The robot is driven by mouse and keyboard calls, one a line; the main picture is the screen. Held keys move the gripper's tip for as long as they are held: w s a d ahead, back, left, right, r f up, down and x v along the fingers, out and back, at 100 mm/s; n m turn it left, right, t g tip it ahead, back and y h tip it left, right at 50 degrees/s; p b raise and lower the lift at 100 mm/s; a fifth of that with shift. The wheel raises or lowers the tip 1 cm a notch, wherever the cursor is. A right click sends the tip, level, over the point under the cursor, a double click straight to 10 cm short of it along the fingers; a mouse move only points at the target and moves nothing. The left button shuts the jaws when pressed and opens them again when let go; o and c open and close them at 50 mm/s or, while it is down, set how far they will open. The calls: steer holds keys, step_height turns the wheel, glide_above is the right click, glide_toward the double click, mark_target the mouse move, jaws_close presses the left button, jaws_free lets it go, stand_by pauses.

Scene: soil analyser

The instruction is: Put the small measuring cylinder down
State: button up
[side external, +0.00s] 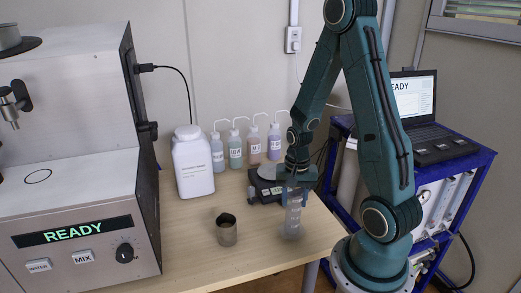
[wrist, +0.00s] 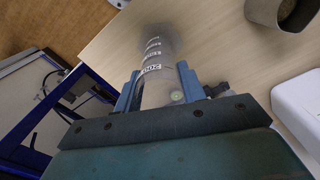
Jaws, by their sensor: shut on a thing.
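The small measuring cylinder (side external: 293,215) is clear and upright at the right front of the wooden table, in the side external view. My gripper (side external: 294,183) is shut on its upper part. In the wrist view, the blue fingers of my gripper (wrist: 157,86) lie on both sides of the cylinder (wrist: 158,55), whose printed graduations show. The cylinder's base is at or very close to the tabletop; I cannot tell whether it touches.
A dark metal cup (side external: 227,231) stands left of the cylinder. A dark scale (side external: 262,187) is just behind. A white jug (side external: 193,163) and several wash bottles (side external: 274,143) stand farther back. The analyser (side external: 75,225) is left. The table's front right edge is close.

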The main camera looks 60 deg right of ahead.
steer(key=shift+f, duration=1.3)
steer(key=o, duration=1.3)
step_height(320, 180, up, 12)
steer(key=shift+r, duration=0.2)
